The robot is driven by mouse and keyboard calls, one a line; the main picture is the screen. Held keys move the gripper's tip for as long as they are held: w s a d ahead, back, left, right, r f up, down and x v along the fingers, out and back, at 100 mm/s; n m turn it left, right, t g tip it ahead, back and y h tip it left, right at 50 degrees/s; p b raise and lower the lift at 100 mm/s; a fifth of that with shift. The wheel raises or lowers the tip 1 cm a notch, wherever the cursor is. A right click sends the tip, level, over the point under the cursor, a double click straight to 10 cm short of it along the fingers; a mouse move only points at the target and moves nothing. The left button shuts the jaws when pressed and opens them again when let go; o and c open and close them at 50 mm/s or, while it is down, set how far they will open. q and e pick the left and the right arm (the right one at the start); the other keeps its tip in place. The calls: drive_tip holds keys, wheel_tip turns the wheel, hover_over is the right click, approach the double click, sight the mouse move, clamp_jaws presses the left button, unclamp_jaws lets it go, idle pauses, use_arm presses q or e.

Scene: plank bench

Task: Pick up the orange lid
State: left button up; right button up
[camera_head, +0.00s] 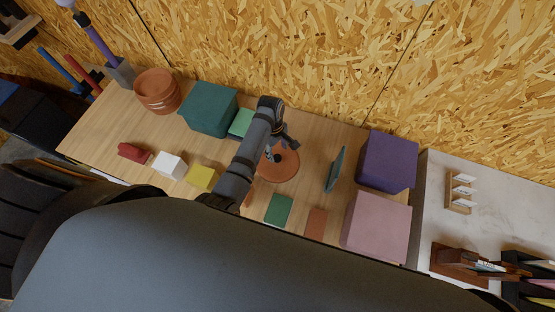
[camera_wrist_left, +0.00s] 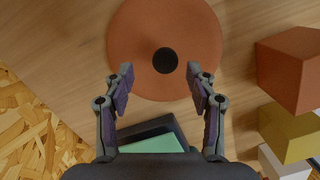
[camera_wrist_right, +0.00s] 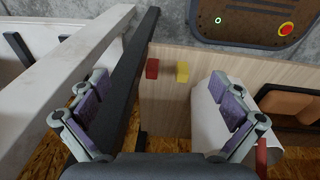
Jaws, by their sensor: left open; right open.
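The orange lid (camera_head: 283,170) is a flat round disc with a small black knob, lying on the plank bench (camera_head: 222,149) near its middle. In the left wrist view the lid (camera_wrist_left: 140,35) fills the upper middle, with its dark knob (camera_wrist_left: 166,60). My left gripper (camera_head: 284,147) is above the lid, partly hiding it in the head view. Its fingers (camera_wrist_left: 160,75) are open and empty, one on each side of the knob and apart from it. My right gripper (camera_wrist_right: 163,92) shows only in its own wrist view, open and empty, away from the lid.
A terracotta pot (camera_head: 157,94), teal box (camera_head: 208,112) and light green block (camera_head: 241,123) stand left of the lid. Yellow (camera_head: 201,177) and white (camera_head: 168,166) blocks lie in front-left. A thin teal panel (camera_head: 337,170), purple box (camera_head: 388,163) and pink box (camera_head: 376,226) stand right.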

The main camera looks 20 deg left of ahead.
sight(277, 157)
use_arm(q)
drive_tip(key=f, duration=0.1)
drive_tip(key=s+f+p, duration=0.1)
drive_tip(key=shift+f, duration=0.3)
drive_tip(key=shift+w+d+f, duration=0.1)
drive_tip(key=shift+f, duration=0.95)
drive_tip(key=c, duration=0.6)
clamp_jaws()
use_arm(e)
drive_tip(key=shift+s+d+r, duration=0.35)
drive_tip(key=shift+s+r, duration=0.15)
drive_tip(key=shift+r, duration=0.1)
use_arm(q)
drive_tip(key=shift+r, duration=0.1)
drive_tip(key=shift+r, duration=0.25)
wheel_tip(277, 157, up, 3)
drive_tip(key=s+a+r+b, duration=0.2)
drive_tip(key=s+a+r, duration=0.7)
drive_tip(key=s, duration=0.1)
drive_tip(key=shift+s+a+r+b, duration=0.2)
drive_tip(key=shift+s+b, duration=0.05)
drive_tip(key=shift+b, duration=0.1)
use_arm(e)
drive_tip(key=f, duration=0.2)
drive_tip(key=shift+s+a+f, duration=0.1)
drive_tip(key=shift+a+f, duration=0.1)
drive_tip(key=shift+f, duration=0.1)
